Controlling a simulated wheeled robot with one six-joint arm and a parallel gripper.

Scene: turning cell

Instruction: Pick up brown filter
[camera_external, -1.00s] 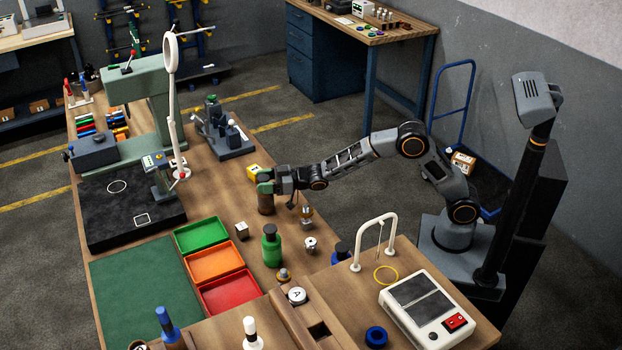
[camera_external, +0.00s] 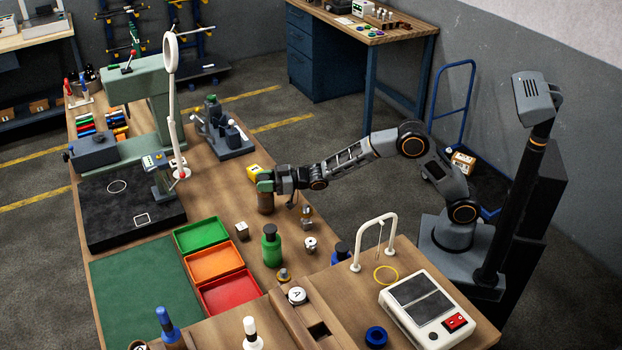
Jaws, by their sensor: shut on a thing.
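The brown filter (camera_external: 266,203) is a short brown cylinder standing upright near the right edge of the wooden bench, below a green top. My gripper (camera_external: 266,184) reaches in from the right and is shut on the filter at its upper part. The fingers hide part of its top. I cannot tell whether its bottom still touches the bench.
Green (camera_external: 201,235), orange (camera_external: 213,264) and red trays (camera_external: 228,292) lie to the front left. Bare bench lies left of the filter.

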